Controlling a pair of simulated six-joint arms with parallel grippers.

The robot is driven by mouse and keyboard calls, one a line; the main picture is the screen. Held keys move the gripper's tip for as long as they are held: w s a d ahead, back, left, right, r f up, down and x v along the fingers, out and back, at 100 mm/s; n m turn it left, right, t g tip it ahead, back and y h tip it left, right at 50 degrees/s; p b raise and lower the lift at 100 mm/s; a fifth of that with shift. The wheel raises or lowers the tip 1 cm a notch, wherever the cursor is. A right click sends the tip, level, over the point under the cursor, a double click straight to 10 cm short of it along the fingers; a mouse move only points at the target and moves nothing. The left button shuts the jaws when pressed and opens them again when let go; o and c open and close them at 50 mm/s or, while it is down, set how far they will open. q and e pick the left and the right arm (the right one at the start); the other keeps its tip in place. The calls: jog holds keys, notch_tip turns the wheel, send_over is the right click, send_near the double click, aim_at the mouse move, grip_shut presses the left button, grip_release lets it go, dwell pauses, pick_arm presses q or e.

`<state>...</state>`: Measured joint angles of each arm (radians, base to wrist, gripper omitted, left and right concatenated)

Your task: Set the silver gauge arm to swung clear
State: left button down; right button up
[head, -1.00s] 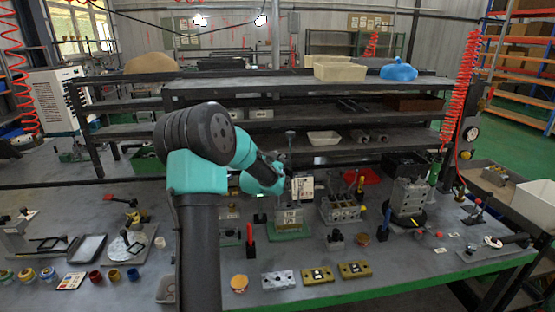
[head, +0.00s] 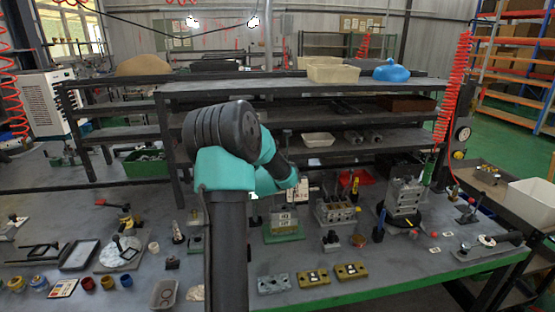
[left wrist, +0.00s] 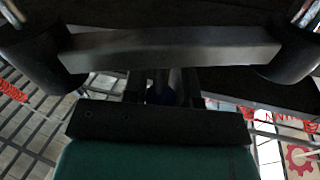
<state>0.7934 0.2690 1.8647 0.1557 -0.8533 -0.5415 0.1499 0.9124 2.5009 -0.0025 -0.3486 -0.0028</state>
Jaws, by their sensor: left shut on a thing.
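A dark-topped upright post (head: 287,142) stands behind the gripper. I cannot tell the gauge arm's exact angle. My right gripper is not in view.
A valve block with several openings (head: 336,211) and a taller grey block (head: 403,197) stand to the right. Flat drilled blocks (head: 312,278) lie in front. A dark shelf rack (head: 300,87) stands behind. The front right of the table has some clear room.

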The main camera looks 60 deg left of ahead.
pick_arm(q)
jog(key=c, duration=0.9)
grip_release()
jog(key=v, duration=1.7)
jog(key=shift+s+d, duration=0.15)
jog(key=shift+c, duration=0.2)
